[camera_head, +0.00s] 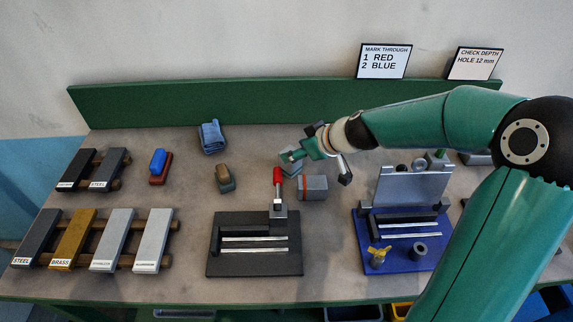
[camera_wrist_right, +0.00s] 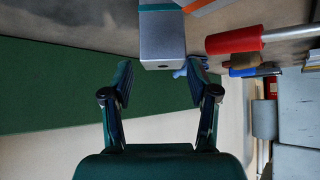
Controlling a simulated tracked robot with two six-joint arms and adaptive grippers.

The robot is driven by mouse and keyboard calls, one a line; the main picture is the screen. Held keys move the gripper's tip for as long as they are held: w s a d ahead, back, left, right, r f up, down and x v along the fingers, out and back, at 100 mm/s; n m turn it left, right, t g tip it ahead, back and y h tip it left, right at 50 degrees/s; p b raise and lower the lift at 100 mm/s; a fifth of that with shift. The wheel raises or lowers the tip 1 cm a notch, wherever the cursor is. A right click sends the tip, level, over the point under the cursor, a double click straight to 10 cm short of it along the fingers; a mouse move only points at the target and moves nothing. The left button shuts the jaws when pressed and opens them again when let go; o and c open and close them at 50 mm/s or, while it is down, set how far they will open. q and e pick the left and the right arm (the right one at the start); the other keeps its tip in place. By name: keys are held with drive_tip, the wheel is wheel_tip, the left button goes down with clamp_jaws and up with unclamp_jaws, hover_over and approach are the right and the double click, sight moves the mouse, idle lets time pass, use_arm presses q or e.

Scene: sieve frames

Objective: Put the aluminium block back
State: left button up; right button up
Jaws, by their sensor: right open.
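A pale silver block (camera_head: 153,240) with a label that seems to read ALUMINIUM lies at the right end of the front rack. A grey block with an orange band (camera_head: 312,187) lies on the bench right of the red-handled clamp. My right gripper (camera_head: 318,165) is open and empty above these blocks. In the right wrist view a grey block (camera_wrist_right: 162,42) shows beyond the parted fingertips (camera_wrist_right: 160,85). I cannot tell whether they touch it. My left gripper is out of view.
The front rack (camera_head: 172,226) also holds steel, brass and another pale block. A black fixture (camera_head: 212,262) carries the red-handled clamp (camera_head: 277,177). A blue fixture (camera_head: 362,262) with a grey plate stands right. A blue cloth (camera_head: 212,136) and brushes lie behind.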

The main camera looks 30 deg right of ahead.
drive_tip(key=shift+b+x, duration=0.5)
drive_tip(key=shift+x, duration=2.55)
drive_tip(key=shift+s, duration=0.1)
clamp_jaws()
